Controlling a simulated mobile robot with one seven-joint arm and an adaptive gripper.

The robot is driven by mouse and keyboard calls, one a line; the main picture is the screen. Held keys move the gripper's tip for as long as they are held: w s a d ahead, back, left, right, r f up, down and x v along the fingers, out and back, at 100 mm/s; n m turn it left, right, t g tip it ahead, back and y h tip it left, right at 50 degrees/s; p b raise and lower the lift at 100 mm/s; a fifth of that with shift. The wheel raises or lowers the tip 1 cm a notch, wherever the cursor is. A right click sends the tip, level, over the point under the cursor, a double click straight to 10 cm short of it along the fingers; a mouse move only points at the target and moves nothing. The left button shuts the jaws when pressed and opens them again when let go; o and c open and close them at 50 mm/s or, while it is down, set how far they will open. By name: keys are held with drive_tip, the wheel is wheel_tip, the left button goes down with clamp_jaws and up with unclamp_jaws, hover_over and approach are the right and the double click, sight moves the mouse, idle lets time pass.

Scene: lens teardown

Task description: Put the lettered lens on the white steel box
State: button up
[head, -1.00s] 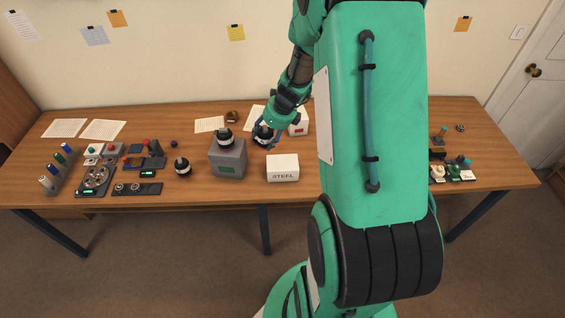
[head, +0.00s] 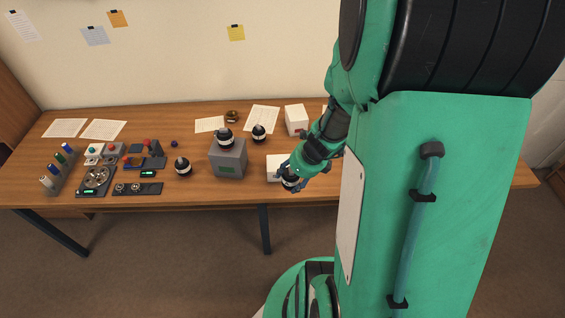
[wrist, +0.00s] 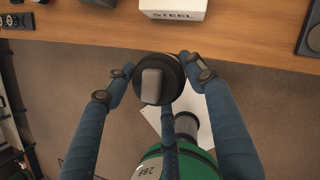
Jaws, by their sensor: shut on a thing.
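My gripper (head: 289,176) is shut on a dark lens (head: 290,182) in front of the white steel box. In the wrist view the blue fingers of my gripper (wrist: 158,72) close around this black round lens (wrist: 172,68), which has a grey block-like part on it; no lettering is readable. The white steel box (head: 274,164), partly hidden by my gripper, stands near the table's front edge; its STEEL label shows in the wrist view (wrist: 174,9). The held lens is apart from the box, with floor behind it in the wrist view.
Other black lenses stand on the grey box (head: 225,138), behind it on the table (head: 259,133), and to its left (head: 183,166). A second white box (head: 296,118) stands at the back. My arm hides the table's right part. The steel box's visible top is bare.

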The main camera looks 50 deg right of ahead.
drive_tip(key=shift+s+a, duration=0.1)
drive_tip(key=shift+s, duration=0.15)
drive_tip(key=shift+w, duration=0.1)
drive_tip(key=b, duration=0.2)
approach(279, 161)
drive_tip(key=shift+w+a+r, duration=0.1)
drive_tip(key=shift+w+a, duration=0.1)
drive_tip(key=shift+w, duration=0.35)
idle(0.4)
drive_tip(key=shift+w+d, duration=0.3)
drive_tip(key=shift+w, duration=0.05)
wheel_tip(279, 161, down, 4)
drive_tip(key=shift+r+b, duration=0.2)
drive_tip(key=shift+b, duration=0.5)
drive_tip(key=shift+s+f, duration=0.1)
drive_tip(key=shift+f, duration=0.4)
